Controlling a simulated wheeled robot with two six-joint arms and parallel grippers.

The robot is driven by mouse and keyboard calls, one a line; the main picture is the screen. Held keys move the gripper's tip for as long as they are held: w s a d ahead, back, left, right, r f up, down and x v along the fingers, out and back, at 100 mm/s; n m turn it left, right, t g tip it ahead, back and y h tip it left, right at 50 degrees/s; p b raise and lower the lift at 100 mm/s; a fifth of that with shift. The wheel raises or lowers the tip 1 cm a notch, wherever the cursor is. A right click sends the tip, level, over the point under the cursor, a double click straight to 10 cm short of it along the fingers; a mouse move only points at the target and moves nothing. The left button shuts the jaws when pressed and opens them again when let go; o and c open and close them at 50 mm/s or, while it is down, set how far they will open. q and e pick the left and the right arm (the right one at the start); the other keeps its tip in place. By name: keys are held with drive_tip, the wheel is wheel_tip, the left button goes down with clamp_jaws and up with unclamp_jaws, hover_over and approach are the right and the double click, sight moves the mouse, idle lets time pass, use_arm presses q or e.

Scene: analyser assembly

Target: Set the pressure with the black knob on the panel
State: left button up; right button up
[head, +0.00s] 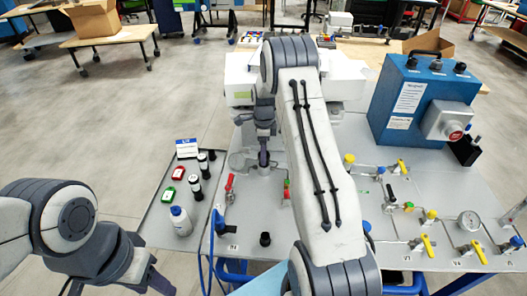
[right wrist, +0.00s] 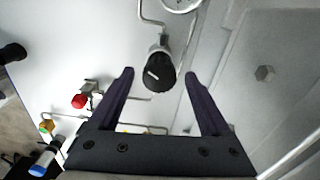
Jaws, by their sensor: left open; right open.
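The black knob (right wrist: 160,74) shows in the right wrist view, with a white pointer line on its face. It sits on a metal fitting on the pale panel (right wrist: 70,35). My right gripper (right wrist: 159,76) is open, its two dark fingers on either side of the knob with gaps on both sides. In the head view the right gripper (head: 263,160) points down at the grey panel (head: 330,125), and the knob beneath it cannot be made out.
Part of a gauge (right wrist: 182,4) is beside the knob, with thin pipes around it. A red valve handle (right wrist: 80,101) is nearby. A blue box (head: 425,100) stands at the panel's back right; yellow-handled valves (head: 427,245) and a gauge (head: 469,221) are at right.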

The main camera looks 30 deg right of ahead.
wheel_tip(320, 180, up, 10)
drive_tip(key=b, duration=0.1)
drive_tip(key=shift+r+b, duration=0.2)
drive_tip(key=shift+b, duration=0.2)
idle(0.3)
drive_tip(key=s+a+r+n, duration=0.2)
drive_tip(key=s+a+n, duration=0.25)
drive_tip(key=a, duration=0.35)
drive_tip(key=s+a+r+n, duration=0.3)
drive_tip(key=a+n, duration=0.3)
drive_tip(key=a, duration=0.3)
drive_tip(key=s+a+r+n, duration=0.2)
drive_tip(key=s+a+n, duration=0.25)
drive_tip(key=a, duration=0.35)
drive_tip(key=s+a+n, duration=0.3)
drive_tip(key=s+n, duration=0.5)
drive_tip(key=s, duration=0.2)
drive_tip(key=s+a+f+n+y, duration=0.1)
drive_tip(key=s+a+n, duration=0.2)
drive_tip(key=s+n, duration=0.6)
drive_tip(key=shift+s+a, duration=0.4)
drive_tip(key=shift+s, duration=0.85)
